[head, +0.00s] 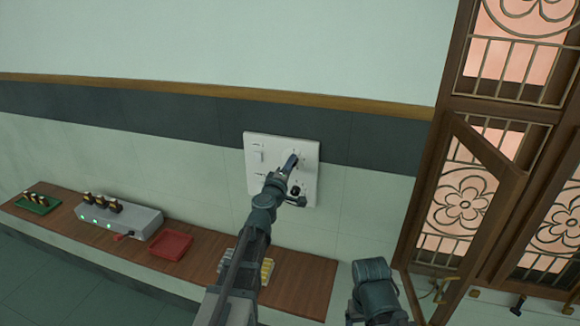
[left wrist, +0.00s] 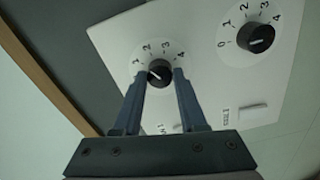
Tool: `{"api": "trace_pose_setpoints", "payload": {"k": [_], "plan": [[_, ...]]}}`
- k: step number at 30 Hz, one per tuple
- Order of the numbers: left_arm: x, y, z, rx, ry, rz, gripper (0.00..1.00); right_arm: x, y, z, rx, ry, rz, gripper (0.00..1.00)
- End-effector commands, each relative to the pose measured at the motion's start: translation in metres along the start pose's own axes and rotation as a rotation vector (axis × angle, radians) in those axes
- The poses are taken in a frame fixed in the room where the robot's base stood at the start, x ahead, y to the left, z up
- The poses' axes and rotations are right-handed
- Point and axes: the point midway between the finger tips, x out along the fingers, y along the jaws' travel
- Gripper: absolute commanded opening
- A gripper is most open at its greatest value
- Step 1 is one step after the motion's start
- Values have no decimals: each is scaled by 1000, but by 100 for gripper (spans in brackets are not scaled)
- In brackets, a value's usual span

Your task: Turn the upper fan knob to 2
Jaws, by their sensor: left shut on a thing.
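The upper fan knob (left wrist: 160,73) is a black round knob on a white dial numbered around its rim. My left gripper (head: 291,162) is shut on it, one finger on each side, as the left wrist view (left wrist: 161,77) shows. The knob's white mark sits on the left of its face, towards the 1 side; the exact reading is unclear. The 0 label is hidden behind a finger. The lower fan knob (left wrist: 258,38) is free, its white mark towards 0. Both knobs are on a white wall panel (head: 254,141). My right gripper is not in view.
Switches (left wrist: 252,108) sit on the panel beside the dials. Below, a wooden bench (head: 205,265) carries a red tray (head: 170,245), a grey device (head: 120,218), a green tray (head: 38,205) and a yellowish item (head: 266,270). An open lattice shutter (head: 465,200) stands at the right.

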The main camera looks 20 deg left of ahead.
Motion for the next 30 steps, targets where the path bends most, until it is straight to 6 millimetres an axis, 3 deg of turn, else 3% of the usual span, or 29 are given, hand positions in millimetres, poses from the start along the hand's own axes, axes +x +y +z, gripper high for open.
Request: {"api": "trace_pose_setpoints", "payload": {"k": [15,30], "plan": [[-2,-1,2,323,-4,1,0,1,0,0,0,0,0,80],[-2,-1,2,385,-4,1,0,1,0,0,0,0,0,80]]}}
